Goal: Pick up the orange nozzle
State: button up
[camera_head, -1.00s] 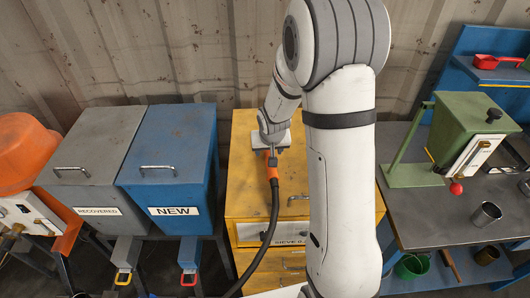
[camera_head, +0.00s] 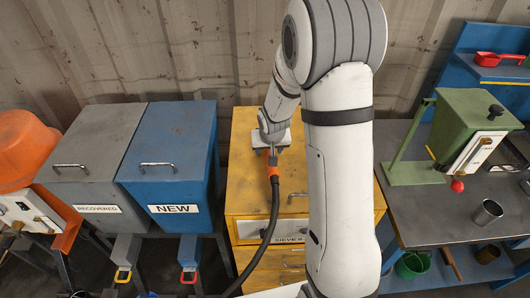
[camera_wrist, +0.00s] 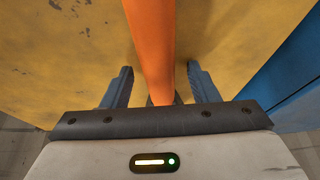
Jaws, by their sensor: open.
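The orange nozzle (camera_head: 273,172) with a dark hose sits at the top of the yellow sieve cabinet (camera_head: 245,190). In the wrist view the nozzle (camera_wrist: 152,45) is a long orange bar running between my two dark fingers. My gripper (camera_head: 270,146) is at the nozzle's upper end in the head view and covers part of it. In the wrist view my gripper (camera_wrist: 160,85) is open, with a finger on each side of the nozzle and visible gaps. The nozzle's far end is hidden by the gripper body.
A grey RECOVERED bin (camera_head: 95,150) and a blue NEW bin (camera_head: 170,150) stand left of the cabinet. The black hose (camera_head: 262,245) hangs down its front. A grey bench (camera_head: 425,220) with a green machine (camera_head: 460,135) and a metal cup (camera_head: 487,213) is at the right.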

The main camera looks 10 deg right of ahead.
jog(key=shift+c, duration=0.4)
jog(key=c, duration=1)
jog(key=shift+c, duration=0.2)
